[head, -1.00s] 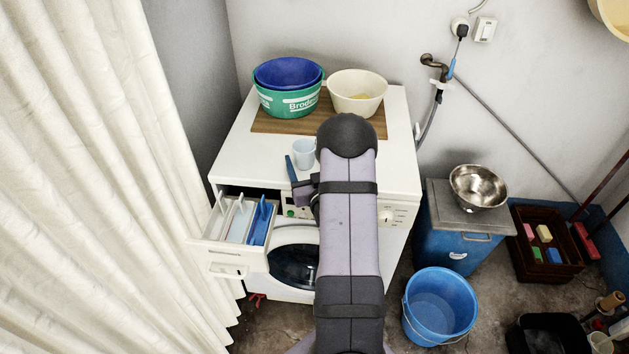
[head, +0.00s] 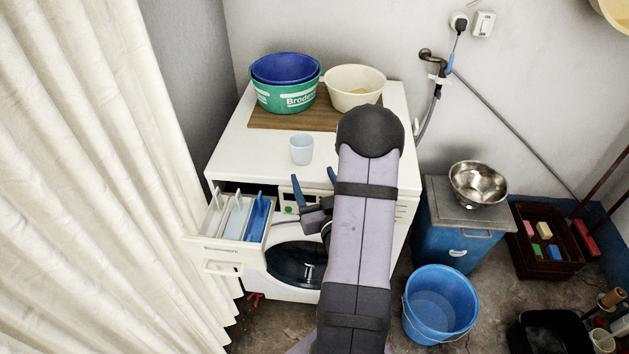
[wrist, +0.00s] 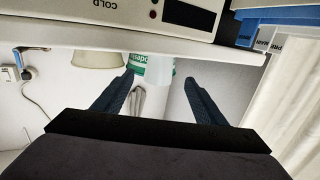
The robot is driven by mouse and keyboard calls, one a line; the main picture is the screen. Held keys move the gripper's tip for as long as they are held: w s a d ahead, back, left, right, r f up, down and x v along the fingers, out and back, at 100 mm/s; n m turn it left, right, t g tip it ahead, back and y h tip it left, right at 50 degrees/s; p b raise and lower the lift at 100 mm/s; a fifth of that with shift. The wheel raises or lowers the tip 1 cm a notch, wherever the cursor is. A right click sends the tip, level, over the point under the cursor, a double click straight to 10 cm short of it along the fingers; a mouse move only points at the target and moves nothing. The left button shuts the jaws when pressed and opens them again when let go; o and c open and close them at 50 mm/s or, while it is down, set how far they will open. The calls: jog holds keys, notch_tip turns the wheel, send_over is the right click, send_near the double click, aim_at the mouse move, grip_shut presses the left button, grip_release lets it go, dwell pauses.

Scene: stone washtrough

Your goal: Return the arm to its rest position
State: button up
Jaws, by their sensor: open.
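My gripper (head: 314,180) is open and empty, in front of the washing machine's (head: 240,152) front upper edge. Its two dark blue fingers also show spread apart in the wrist view (wrist: 159,84). One finger is partly hidden behind my arm in the head view. A pale translucent cup (head: 301,149) stands upright on the machine's white top, apart from the fingers. The detergent drawer (head: 222,252) is pulled out at the machine's left, with a blue divider (head: 257,215) inside.
A green basin (head: 287,97) with a blue one (head: 286,68) in it, and a cream bowl (head: 354,88), stand on a wooden board (head: 262,119). A blue bucket (head: 440,305) and a blue bin (head: 450,239) with a steel bowl (head: 478,183) stand right. A curtain (head: 90,180) hangs left.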

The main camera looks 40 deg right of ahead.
dwell(0.3)
jog(key=shift+w+d+r+g+p, duration=0.1)
jog(key=shift+w+r+g+p, duration=0.15)
jog(key=shift+g+p, duration=0.35)
jog(key=shift+d+g+p, duration=0.1)
jog(key=shift+g+p, duration=0.6)
jog(key=shift+p, duration=0.25)
jog(key=shift+g+p, duration=0.5)
jog(key=shift+g, duration=0.1)
jog(key=s+a+r+n+g+y+p, duration=0.2)
jog(key=s+a+g, duration=0.4)
jog(key=a, duration=0.7)
jog(key=s+a+r+n+g+y+p, duration=0.2)
jog(key=s+a+g+y, duration=0.2)
jog(key=s+a, duration=0.6)
jog(key=a+g, duration=0.2)
jog(key=shift+s+a+r+y, duration=0.25)
jog(key=shift+s+a+y, duration=0.05)
jog(key=shift+s+a, duration=0.1)
jog(key=shift+c, duration=0.2)
